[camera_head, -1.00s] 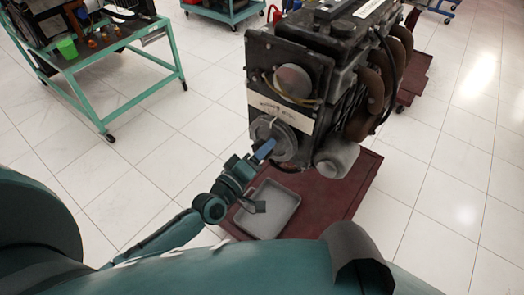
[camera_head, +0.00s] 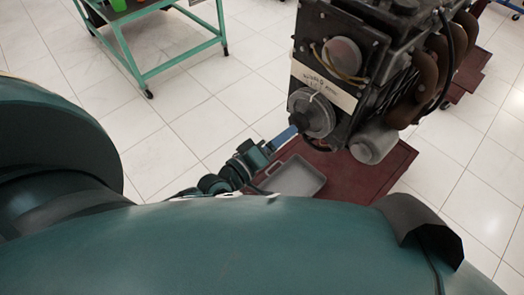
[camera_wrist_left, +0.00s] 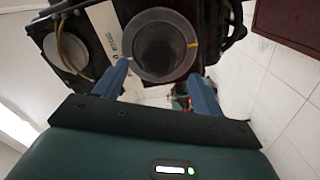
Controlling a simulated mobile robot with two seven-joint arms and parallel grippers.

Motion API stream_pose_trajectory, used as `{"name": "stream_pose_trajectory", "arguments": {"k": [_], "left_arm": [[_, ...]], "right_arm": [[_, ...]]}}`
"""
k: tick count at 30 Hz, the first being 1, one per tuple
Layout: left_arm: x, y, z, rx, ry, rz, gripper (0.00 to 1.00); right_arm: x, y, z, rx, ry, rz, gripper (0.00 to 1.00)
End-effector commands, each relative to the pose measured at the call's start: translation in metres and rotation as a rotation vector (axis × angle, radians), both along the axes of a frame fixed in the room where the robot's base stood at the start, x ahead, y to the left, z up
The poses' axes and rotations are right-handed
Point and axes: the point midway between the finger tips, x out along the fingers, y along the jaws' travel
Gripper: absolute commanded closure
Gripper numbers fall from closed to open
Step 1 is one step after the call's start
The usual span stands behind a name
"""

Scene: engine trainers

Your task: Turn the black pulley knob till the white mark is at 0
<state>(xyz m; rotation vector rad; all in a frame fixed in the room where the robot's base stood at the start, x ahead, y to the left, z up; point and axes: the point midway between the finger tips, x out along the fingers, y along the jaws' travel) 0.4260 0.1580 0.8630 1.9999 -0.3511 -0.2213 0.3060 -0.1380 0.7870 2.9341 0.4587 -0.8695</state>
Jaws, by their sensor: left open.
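The pulley (camera_head: 319,116) is a grey disc with a dark knob (camera_head: 300,120) at its middle, low on the engine's front face. In the left wrist view the knob (camera_wrist_left: 160,50) is a dark round hub inside a grey ring (camera_wrist_left: 143,22). A yellowish mark (camera_wrist_left: 193,44) shows on the ring's right side. A small white line lies by its left edge, near a white label (camera_wrist_left: 105,28). My left gripper (camera_wrist_left: 160,88) is open, its blue fingers apart below the knob, one towards each side. I cannot tell whether they touch it. My right gripper is not in view.
The dark engine (camera_head: 365,45) stands over a dark red base (camera_head: 372,182). A grey tray (camera_head: 296,176) sits on the base below the pulley. A green-framed cart (camera_head: 180,52) stands at the upper left. White floor is clear between cart and engine.

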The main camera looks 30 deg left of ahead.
Motion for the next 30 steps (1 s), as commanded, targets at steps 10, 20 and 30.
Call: {"name": "stream_pose_trajectory", "arguments": {"k": [10, 20, 30], "left_arm": [[-0.057, 0.021, -0.001, 0.001, 0.001, 0.0, 0.3], [-0.064, 0.023, 0.001, 0.0, -0.001, 0.0, 0.3], [-0.063, 0.023, 0.0, 0.002, -0.001, 0.0, 0.3]], "right_arm": [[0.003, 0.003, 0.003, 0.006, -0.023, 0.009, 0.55], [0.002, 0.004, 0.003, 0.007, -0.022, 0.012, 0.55], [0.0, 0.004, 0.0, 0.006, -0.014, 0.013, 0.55]]}}
